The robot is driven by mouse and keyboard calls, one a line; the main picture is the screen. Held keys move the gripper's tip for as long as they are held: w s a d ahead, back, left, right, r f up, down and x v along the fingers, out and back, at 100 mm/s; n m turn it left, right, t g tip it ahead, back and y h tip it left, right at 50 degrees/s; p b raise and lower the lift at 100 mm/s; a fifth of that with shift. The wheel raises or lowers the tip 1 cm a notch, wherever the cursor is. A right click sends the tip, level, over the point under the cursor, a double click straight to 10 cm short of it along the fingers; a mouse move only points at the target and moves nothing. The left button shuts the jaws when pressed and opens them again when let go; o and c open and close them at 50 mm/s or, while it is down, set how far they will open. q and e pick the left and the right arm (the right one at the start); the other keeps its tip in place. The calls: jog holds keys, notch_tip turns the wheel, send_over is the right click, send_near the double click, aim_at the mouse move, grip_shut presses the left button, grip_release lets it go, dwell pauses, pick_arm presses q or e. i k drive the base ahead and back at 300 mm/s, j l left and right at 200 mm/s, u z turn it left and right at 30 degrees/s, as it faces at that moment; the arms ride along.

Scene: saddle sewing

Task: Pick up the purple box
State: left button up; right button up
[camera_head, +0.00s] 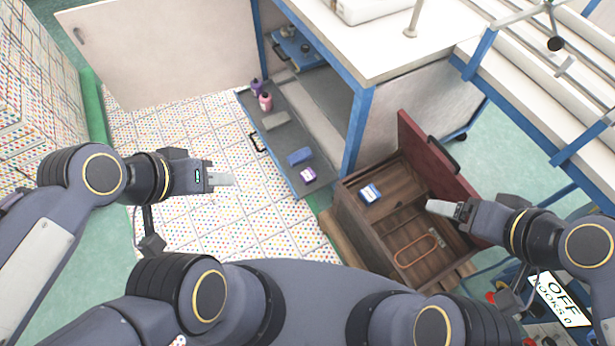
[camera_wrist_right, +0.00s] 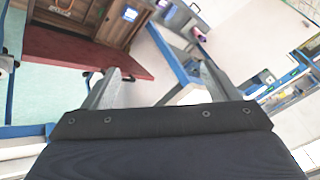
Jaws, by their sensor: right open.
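The purple box (camera_head: 308,175), with a white label on top, lies near the front end of a pulled-out grey drawer (camera_head: 273,138). A blue box (camera_head: 299,156) lies just behind it. My left gripper (camera_head: 222,179) is to the left of the purple box, apart from it, with its fingers pointing right; I see them side-on and cannot tell their gap. My right gripper (camera_head: 445,209) is over the right part of the wooden cabinet. In the right wrist view its two fingers (camera_wrist_right: 160,82) stand apart with nothing between them.
The wooden cabinet (camera_head: 342,210) holds a blue-and-white box (camera_head: 370,193) and an orange loop (camera_head: 415,250). Its red lid (camera_head: 435,160) stands open. Purple and pink bottles (camera_head: 265,101) and a grey-green block (camera_head: 276,120) lie farther back in the drawer. A blue table leg (camera_head: 354,130) rises beside it.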

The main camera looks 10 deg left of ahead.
aim_at(308, 176)
jog(key=j+z, duration=0.1)
jog(key=z, duration=0.35)
jog(key=i+j+z, duration=0.25)
jog(key=j, duration=0.25)
jog(key=j+z, duration=0.2)
jog(key=j, duration=0.3)
jog(key=j+z, duration=0.25)
jog(key=j, duration=0.3)
jog(key=i+j, duration=0.1)
jog(key=j, duration=1.05)
jog(key=i+j+z, duration=0.1)
jog(key=j, duration=1.05)
